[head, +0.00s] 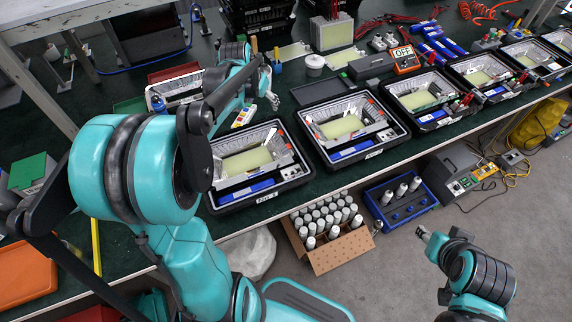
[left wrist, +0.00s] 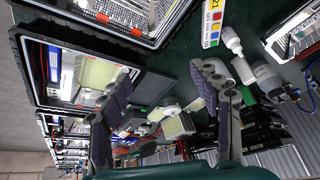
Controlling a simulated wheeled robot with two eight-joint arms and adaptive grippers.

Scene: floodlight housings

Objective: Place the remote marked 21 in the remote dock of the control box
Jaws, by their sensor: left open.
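My left gripper (head: 268,88) is above the bench, near the remote. In the left wrist view its two padded fingers (left wrist: 160,92) stand wide apart with nothing between them. My right gripper (head: 427,234) hangs over the floor at the lower right, too small to read. I cannot surely identify the control box or its dock.
Open black cases (head: 342,128) with floodlight housings line the bench front. A grey box with a button panel (head: 462,170) stands on the floor at right. A cardboard box of white cylinders (head: 335,252) and a blue crate (head: 401,216) are below the bench. A multimeter (head: 405,58) lies behind.

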